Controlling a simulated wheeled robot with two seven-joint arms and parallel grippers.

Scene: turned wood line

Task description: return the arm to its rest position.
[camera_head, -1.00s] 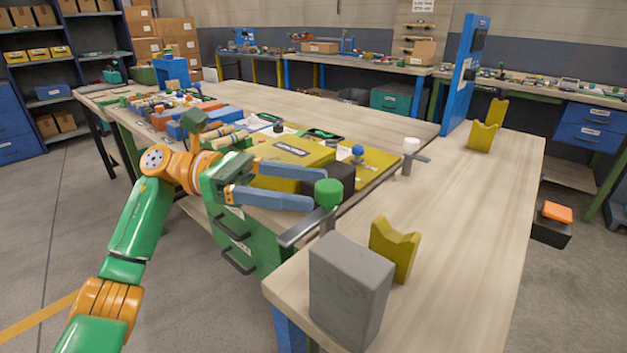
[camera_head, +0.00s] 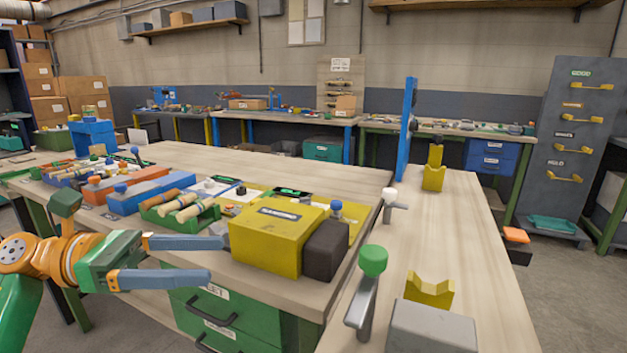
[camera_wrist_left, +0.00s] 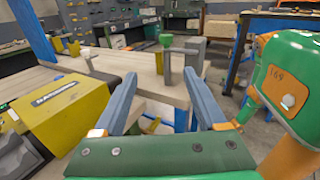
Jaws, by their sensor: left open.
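My left gripper (camera_head: 218,260) is at the left in the head view, in front of the long bench's near edge. Its two blue-grey fingers are apart with nothing between them. In the left wrist view the fingers (camera_wrist_left: 160,100) are also spread and empty, pointing toward the bench corner. My left arm comes in from the lower left, with the orange wrist near the edge. My right gripper is in neither view.
A yellow box (camera_head: 275,238) with a dark end block (camera_head: 326,250) lies right of the fingers. A green-topped clamp (camera_head: 371,275), yellow V-block (camera_head: 429,290) and grey block (camera_head: 432,328) stand on the right bench. Green drawers (camera_head: 215,320) are below.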

